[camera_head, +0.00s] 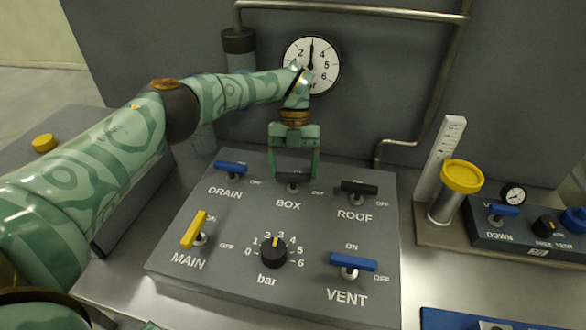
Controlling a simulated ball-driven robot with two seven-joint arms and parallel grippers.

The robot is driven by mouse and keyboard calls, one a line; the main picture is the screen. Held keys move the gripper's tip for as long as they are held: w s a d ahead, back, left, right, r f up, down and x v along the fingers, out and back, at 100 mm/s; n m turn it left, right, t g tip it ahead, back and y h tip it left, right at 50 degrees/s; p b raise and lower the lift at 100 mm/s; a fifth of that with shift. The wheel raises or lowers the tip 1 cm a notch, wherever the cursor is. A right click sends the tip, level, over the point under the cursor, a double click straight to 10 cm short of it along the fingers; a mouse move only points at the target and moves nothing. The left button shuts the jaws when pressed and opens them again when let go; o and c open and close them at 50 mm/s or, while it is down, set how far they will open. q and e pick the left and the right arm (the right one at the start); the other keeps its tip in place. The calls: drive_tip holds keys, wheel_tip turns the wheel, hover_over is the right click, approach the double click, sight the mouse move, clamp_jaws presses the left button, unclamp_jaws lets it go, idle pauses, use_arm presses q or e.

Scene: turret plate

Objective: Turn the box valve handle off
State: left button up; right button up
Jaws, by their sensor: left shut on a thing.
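The box valve handle (293,180) is a dark lever above the BOX label in the back row of the grey panel (225,270). My left gripper (293,176) reaches down from behind with a finger on each side of the handle and is shut on it. The gripper hides part of the handle. The handle looks roughly crosswise, but its exact angle is hard to tell. My right gripper is not in view.
Close by stand the blue drain handle (230,167) and the black roof handle (359,187). In front are the yellow main handle (194,230), a bar knob (274,252) and the blue vent handle (352,262). A round gauge (311,65) and pipes are behind.

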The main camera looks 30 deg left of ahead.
use_arm(q)
drive_tip(key=shift+m+y, duration=0.3)
drive_tip(key=shift+m, duration=0.7)
drive_tip(key=shift+b, duration=0.3)
drive_tip(key=o, duration=1)
drive_tip(key=shift+d, duration=0.1)
